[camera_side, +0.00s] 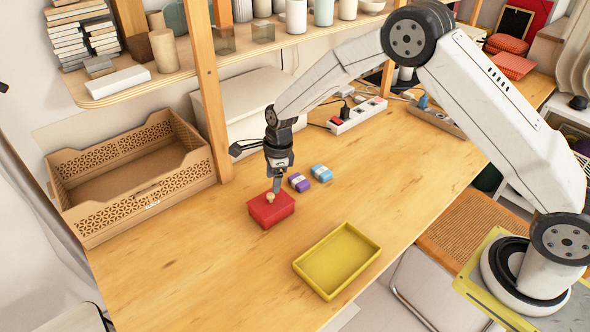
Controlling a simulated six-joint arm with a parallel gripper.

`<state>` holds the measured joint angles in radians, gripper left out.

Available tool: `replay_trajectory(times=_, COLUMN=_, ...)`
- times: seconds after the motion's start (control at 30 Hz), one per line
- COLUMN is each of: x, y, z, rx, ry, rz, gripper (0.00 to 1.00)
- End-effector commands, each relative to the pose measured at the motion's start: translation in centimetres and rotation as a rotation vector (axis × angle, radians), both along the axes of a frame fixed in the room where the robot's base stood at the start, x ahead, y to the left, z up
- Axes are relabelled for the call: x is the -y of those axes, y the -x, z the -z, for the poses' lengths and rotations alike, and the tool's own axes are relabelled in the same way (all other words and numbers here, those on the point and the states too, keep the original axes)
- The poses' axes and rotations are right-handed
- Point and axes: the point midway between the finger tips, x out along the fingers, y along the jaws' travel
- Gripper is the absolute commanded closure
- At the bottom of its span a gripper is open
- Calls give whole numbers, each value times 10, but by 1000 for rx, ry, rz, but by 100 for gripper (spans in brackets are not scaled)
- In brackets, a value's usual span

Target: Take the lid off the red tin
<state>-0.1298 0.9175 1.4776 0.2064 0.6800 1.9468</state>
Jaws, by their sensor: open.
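The red tin (271,209) stands on the wooden table below my arm. Its lid (262,204) is on top, with a small pale knob (270,197). My gripper (275,190) points down just above the lid, with its fingertips close to the knob. My gripper is open. I cannot tell from this view whether the fingers are on either side of the knob or touching it.
A yellow tray (338,260) lies empty at the front right. A purple block (299,182) and a blue block (321,173) lie just right of the tin. A wooden crate (130,180) stands at the left, and a power strip (357,115) lies behind. The front left table is clear.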

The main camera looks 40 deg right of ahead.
Motion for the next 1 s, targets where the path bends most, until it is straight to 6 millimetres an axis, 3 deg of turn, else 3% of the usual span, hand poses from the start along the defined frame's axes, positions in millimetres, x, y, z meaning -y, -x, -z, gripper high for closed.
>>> replay_trajectory(times=0.53, x=-8, y=-4, z=47, rx=0, ry=0, rz=-1, gripper=30)
replay_trajectory(times=1.0, x=-8, y=-4, z=50, rx=1, ry=0, rz=0, gripper=30)
